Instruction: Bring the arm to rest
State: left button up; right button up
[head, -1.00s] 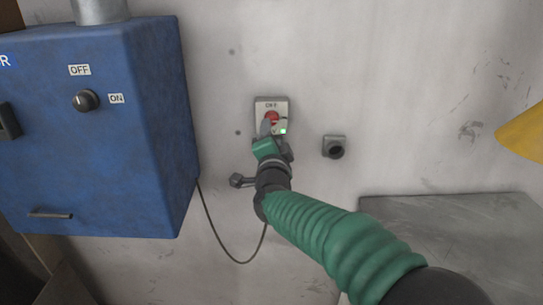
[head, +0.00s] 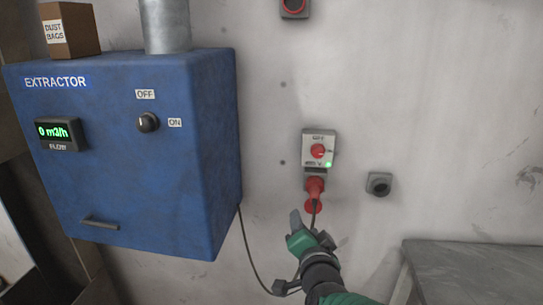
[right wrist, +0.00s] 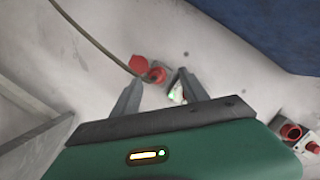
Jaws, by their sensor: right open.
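My right gripper (head: 315,230) is open and empty in the head view, below the switch box and in front of the wall. The grey switch box (head: 319,147) has a red rotary knob and a lit green lamp. A red plug (head: 315,187) sits in the socket at the bottom of this box, with a red round cap under it. In the right wrist view, the red plug (right wrist: 157,75) shows beyond the two open fingertips (right wrist: 160,82), apart from them. My left gripper is in no view.
The blue extractor (head: 140,190) hangs at the left, its display reading 0 m3/h. A dark cable (head: 248,245) runs from it toward my gripper. A small grey wall fitting (head: 379,184) is right of the switch box. A grey table (head: 470,265) stands at lower right.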

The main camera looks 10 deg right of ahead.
jog(key=s+f+n+g+y, duration=0.2)
jog(key=s+f+n+g, duration=0.35)
jog(key=f, duration=0.85)
jog(key=s+d+f+n+g, duration=0.2)
jog(key=s+f+g, duration=0.1)
jog(key=s+f, duration=0.4)
jog(key=s+d+f+n+g, duration=0.25)
jog(key=s+f+g, duration=0.2)
jog(key=s, duration=0.45)
jog(key=p+v, duration=1.1)
jog(key=p, duration=0.1)
jog(key=shift+n+h, duration=0.3)
jog(key=shift+w+a, duration=0.1)
